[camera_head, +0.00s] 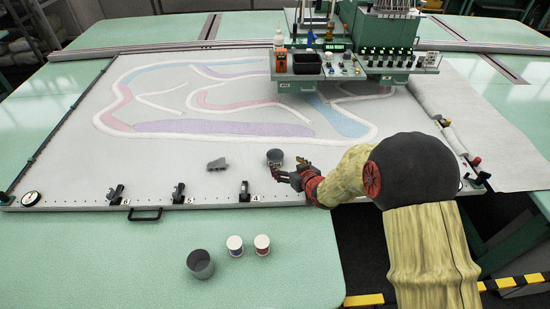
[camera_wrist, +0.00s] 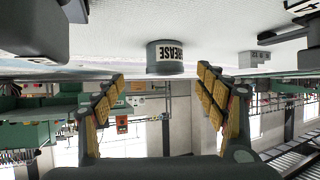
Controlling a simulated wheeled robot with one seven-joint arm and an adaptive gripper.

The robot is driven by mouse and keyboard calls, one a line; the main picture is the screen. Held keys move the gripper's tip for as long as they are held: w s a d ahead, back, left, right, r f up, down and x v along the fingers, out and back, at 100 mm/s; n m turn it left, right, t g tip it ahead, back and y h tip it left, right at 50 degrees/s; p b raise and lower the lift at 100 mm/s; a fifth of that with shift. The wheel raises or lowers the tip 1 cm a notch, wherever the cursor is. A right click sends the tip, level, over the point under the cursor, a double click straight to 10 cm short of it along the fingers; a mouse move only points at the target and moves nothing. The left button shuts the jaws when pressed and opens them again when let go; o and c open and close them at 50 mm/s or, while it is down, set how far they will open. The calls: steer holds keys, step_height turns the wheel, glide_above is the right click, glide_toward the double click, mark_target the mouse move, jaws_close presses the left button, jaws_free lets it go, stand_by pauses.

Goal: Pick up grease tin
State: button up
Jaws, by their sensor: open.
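The grease tin (camera_head: 275,157) is a small grey round tin on the white fabric, near the front edge of the frame. It also shows in the wrist view (camera_wrist: 163,57), upside down, with a white label reading "GREASE". My gripper (camera_head: 279,173) is just in front of the tin, low over the fabric. In the wrist view the two yellow-padded fingers (camera_wrist: 163,93) are open and apart. The tin lies beyond the fingertips, roughly centred between them. Nothing is held. In the head view my fingers overlap the tin's lower right side, and I cannot tell whether they touch it.
A grey lump (camera_head: 217,164) lies left of the tin. Black clamps (camera_head: 245,190) line the frame's front rail. A grey cup (camera_head: 200,264) and two white-lidded spools (camera_head: 262,244) stand on the green table (camera_head: 110,260). The green tufting head (camera_head: 330,80) is behind the tin.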

mark_target(279, 160)
steer(key=shift+w+a+f, duration=0.15)
steer(key=shift+a+f, duration=0.1)
steer(key=shift+f, duration=0.1)
steer(key=shift+b+x, duration=0.4)
steer(key=shift+x, duration=0.55)
steer(key=b+x, duration=0.1)
steer(key=x, duration=0.1)
steer(key=b+x, duration=0.1)
steer(key=x, duration=0.2)
steer(key=shift+a+r, duration=0.15)
steer(key=shift+a, duration=0.1)
steer(key=shift+w+a, duration=0.1)
steer(key=shift+w, duration=0.1)
steer(key=shift+c, duration=1.3)
steer(key=c, duration=1.1)
steer(key=shift+r, duration=0.15)
